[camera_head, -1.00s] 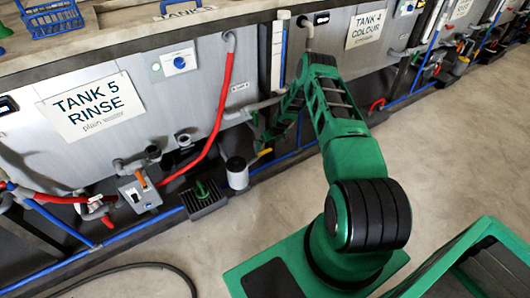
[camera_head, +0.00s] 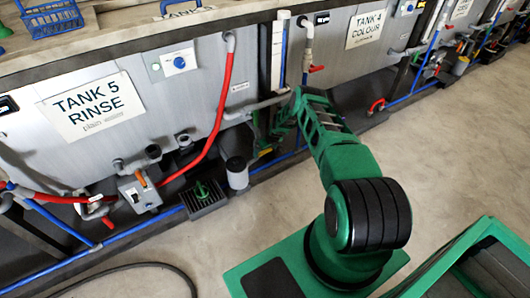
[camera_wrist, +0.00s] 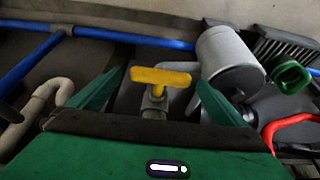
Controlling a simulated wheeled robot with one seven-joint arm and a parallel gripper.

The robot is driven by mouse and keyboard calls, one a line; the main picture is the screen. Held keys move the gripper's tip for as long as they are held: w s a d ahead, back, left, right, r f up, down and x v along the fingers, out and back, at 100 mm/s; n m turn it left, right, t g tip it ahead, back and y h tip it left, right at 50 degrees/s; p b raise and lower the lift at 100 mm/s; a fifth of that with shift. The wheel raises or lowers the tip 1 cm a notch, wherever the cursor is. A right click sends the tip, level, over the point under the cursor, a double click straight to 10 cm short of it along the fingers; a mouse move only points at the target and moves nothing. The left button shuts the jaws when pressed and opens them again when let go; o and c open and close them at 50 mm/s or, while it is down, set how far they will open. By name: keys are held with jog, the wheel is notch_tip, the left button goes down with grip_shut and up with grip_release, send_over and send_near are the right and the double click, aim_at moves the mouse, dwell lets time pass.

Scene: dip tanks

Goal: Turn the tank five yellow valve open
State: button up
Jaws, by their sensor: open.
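The yellow valve (camera_wrist: 160,77) has a T-shaped handle lying crosswise on a grey stem in the wrist view. My gripper (camera_wrist: 158,90) is open, with one green finger on each side of the handle. The handle sits between the fingers near their tips, and I see a gap on both sides. In the head view my gripper (camera_head: 268,145) is low at the tank front, right of the red hose, and the valve is mostly hidden there. The tank five sign (camera_head: 92,106) is on the grey panel to the left.
A white-grey cylinder (camera_wrist: 226,58) stands close right of the right finger, with a green handle (camera_wrist: 291,77) and a red pipe (camera_wrist: 288,126) beyond. A blue pipe (camera_wrist: 130,37) runs behind the valve. The red hose (camera_head: 222,105) hangs nearby. The floor (camera_head: 450,160) at right is clear.

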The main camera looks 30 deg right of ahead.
jog(key=c, duration=1)
jog(key=shift+c, duration=0.2)
